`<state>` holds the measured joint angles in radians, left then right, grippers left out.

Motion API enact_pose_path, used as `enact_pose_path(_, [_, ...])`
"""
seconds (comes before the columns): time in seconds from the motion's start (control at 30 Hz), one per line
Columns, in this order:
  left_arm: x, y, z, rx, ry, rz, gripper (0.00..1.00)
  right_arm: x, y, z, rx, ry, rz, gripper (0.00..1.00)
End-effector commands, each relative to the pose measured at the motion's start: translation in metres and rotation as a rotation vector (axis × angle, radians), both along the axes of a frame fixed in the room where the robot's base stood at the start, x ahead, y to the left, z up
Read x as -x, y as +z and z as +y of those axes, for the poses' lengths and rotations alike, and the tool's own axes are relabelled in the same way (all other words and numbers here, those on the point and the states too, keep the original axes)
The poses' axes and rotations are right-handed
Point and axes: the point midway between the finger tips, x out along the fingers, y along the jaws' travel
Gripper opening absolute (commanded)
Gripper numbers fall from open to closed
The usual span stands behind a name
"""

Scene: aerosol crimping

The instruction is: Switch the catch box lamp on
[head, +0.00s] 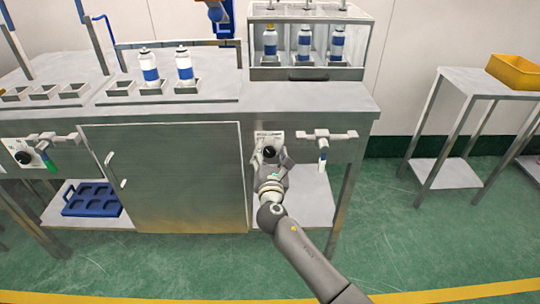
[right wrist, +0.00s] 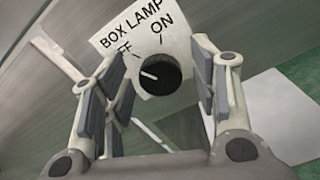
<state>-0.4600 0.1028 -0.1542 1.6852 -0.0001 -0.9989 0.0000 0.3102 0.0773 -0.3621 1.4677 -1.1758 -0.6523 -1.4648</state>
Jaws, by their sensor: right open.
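The box lamp knob (right wrist: 160,77) is round and black, on a white plate (right wrist: 112,42) marked "BOX LAMP" and "ON". The other word is partly hidden and ends in "FF". The knob's white mark points left, towards that word, away from "ON". In the head view the knob (head: 269,152) is on the bench front under the glazed catch box (head: 306,73). My right gripper (head: 270,165) is open in front of it. In the right wrist view the fingers of my right gripper (right wrist: 163,88) stand on either side of the knob, with gaps visible. My left gripper is out of view.
A bracket with a hanging white-and-blue item (head: 322,139) is right of the knob. A cabinet door (head: 168,180) is left of it. Another black knob (head: 22,157) is at the far left. Cans stand on the bench and in the box.

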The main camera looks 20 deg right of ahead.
Motion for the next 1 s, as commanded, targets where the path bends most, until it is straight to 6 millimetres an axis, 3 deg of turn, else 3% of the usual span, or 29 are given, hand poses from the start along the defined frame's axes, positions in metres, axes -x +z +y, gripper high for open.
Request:
enact_pose_path(0.23, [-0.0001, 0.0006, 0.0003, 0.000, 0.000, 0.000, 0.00, -0.0005, 0.0003, -0.0002, -0.001, 0.000, 0.000, 0.53])
enact_pose_path(0.6, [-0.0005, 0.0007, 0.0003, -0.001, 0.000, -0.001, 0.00, -0.0002, 0.0001, -0.0001, 0.000, 0.000, 0.000, 0.09])
enact_pose_path(0.9, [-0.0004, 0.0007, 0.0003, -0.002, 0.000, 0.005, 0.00, -0.0001, -0.0008, -0.0005, -0.045, -0.001, -0.013, 0.09])
enact_pose_path(1.0, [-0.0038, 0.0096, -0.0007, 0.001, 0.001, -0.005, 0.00, 0.0000, -0.0015, -0.0007, -0.091, -0.001, -0.026, 0.09])
